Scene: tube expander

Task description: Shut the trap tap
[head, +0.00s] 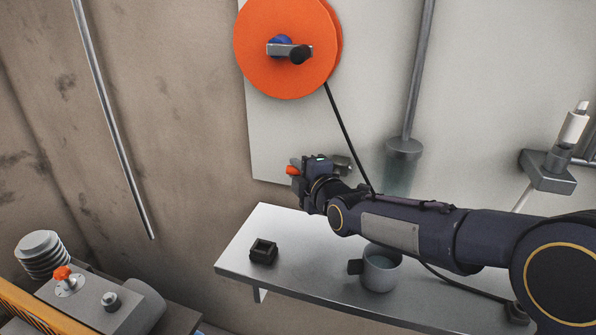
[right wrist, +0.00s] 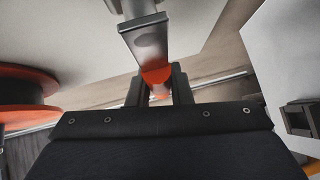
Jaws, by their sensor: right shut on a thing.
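My right gripper (head: 298,172) reaches in from the right, in front of the lower edge of the pale wall panel. In the right wrist view its fingers (right wrist: 158,92) are shut around the orange end of a flat grey metal lever (right wrist: 145,38), which looks like the trap tap's handle. In the head view an orange end (head: 292,170) sticks out at the gripper's left, and a grey metal piece (head: 342,162) shows at its right. The gripper hides most of the tap, so I cannot tell how far it is turned. My left gripper is out of view.
An orange wheel (head: 283,75) with a crank hangs above, and a dark cord (head: 343,130) runs down from it. Below is a metal shelf (head: 235,262) with a small black holder (head: 263,251) and a grey mug (head: 380,272). A vertical pipe (head: 418,80) stands behind my right arm.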

